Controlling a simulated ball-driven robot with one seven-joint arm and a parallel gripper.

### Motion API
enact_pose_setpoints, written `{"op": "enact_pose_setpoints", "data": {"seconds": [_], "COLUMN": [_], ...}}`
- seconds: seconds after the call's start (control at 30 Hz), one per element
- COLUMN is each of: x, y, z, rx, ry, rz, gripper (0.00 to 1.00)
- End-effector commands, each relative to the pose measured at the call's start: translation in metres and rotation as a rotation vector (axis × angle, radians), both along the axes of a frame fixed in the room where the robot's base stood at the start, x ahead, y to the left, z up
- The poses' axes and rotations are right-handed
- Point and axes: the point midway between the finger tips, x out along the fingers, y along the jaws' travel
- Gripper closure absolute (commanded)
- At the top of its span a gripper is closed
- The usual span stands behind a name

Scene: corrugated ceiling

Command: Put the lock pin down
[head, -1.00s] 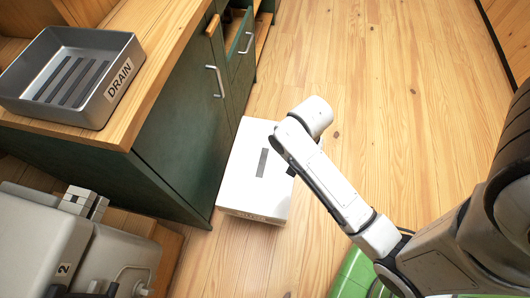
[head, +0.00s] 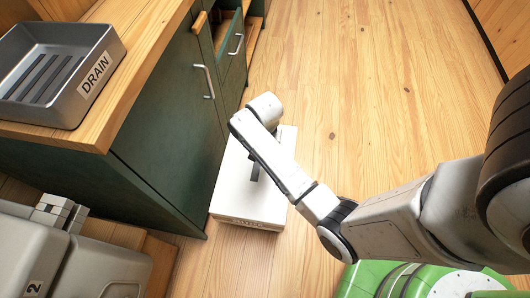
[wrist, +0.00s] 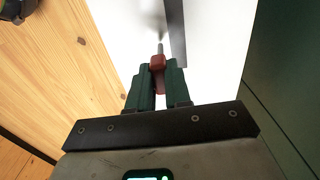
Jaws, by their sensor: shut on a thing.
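The lock pin (wrist: 158,63) has a red head and a thin metal shaft. In the wrist view my gripper (wrist: 158,80) is shut on the red head between its two green fingers, with the shaft pointing away from them. The shaft shows against the white top of a box (wrist: 215,50), left of a dark strip (wrist: 176,32). I cannot tell whether the tip touches the box. In the head view my arm hides the pin and the gripper. The white box (head: 232,195) stands there on the floor, beside the green cabinet.
The green cabinet (head: 165,130) stands close on the left, with a grey tray marked DRAIN (head: 110,45) on its wooden top. A grey unit marked 2 (head: 50,255) is at the lower left. Wooden floor (head: 400,90) to the right of the box is clear.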

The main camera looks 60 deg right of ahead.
Motion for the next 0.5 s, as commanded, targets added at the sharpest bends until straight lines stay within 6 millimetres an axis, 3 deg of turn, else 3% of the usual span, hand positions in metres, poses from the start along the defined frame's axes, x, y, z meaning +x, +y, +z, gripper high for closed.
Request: {"op": "enact_pose_setpoints", "data": {"seconds": [0.1, 0.47, 0.5], "x": [-0.0001, -0.0001, 0.0], "y": [0.0003, 0.0001, 0.0001], "z": [-0.0139, -0.0162, -0.0159], "rx": [0.0, -0.001, -0.001], "ry": [0.0, -0.001, -0.001], "rz": [0.0, 0.0, 0.0], "gripper": [1.0, 1.0, 0.79]}}
